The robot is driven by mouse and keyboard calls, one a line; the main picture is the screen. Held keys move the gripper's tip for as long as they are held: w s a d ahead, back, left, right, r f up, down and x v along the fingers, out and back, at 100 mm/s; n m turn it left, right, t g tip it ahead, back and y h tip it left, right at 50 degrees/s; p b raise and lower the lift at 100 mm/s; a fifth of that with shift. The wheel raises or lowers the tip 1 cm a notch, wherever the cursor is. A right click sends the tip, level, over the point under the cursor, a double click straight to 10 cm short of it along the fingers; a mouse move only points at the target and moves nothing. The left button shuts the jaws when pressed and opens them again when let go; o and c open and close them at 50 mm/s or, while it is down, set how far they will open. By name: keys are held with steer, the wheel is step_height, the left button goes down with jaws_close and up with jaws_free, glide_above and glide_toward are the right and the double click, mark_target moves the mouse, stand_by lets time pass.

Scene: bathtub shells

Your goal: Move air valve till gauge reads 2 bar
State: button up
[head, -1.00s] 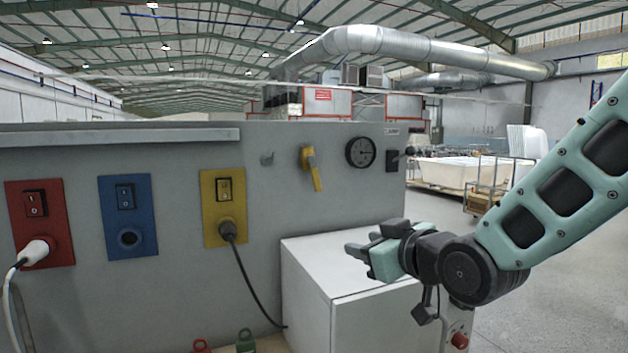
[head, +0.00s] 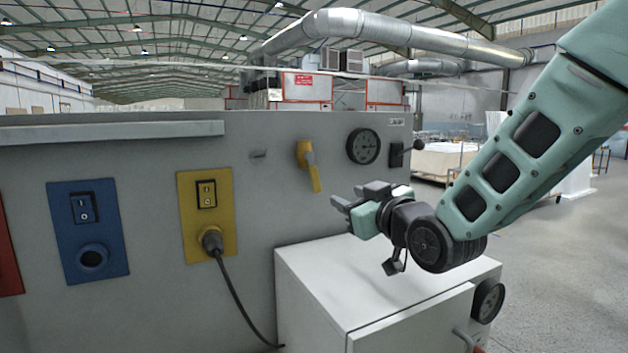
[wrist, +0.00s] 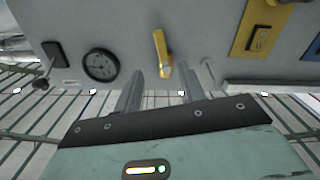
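The air valve is a yellow lever (head: 311,168) on the grey panel, hanging down with a slight tilt. It also shows in the wrist view (wrist: 162,52), between and beyond my fingertips. The round black gauge (head: 363,146) is just right of the valve; it also shows in the wrist view (wrist: 100,65). Its reading is too small to tell. My gripper (head: 352,200) is in front of the panel, below and right of the lever. In the wrist view its two fingers (wrist: 160,82) stand apart with nothing between them. It appears clear of the lever.
A black lever switch (head: 398,154) is right of the gauge. A white cabinet (head: 330,275) stands below my gripper. A yellow socket plate (head: 207,215) with a plugged cable and a blue plate (head: 88,232) are to the left. A ledge (head: 110,132) runs along the panel's upper left.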

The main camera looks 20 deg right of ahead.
mark_target(317, 184)
steer(key=w+a+p, duration=0.1)
steer(key=w+p, duration=0.1)
steer(key=w, duration=0.2)
steer(key=w+p, duration=0.1)
steer(key=w, duration=0.3)
steer(key=w+a+p, duration=0.1)
steer(key=w+p, duration=0.1)
steer(key=w, duration=0.3)
steer(key=shift+a+r+p, duration=0.1)
steer(key=shift+a+p, duration=0.2)
steer(key=shift+p, duration=0.05)
steer(key=shift+w+a, duration=0.15)
steer(key=shift+w, duration=0.7)
jaws_close()
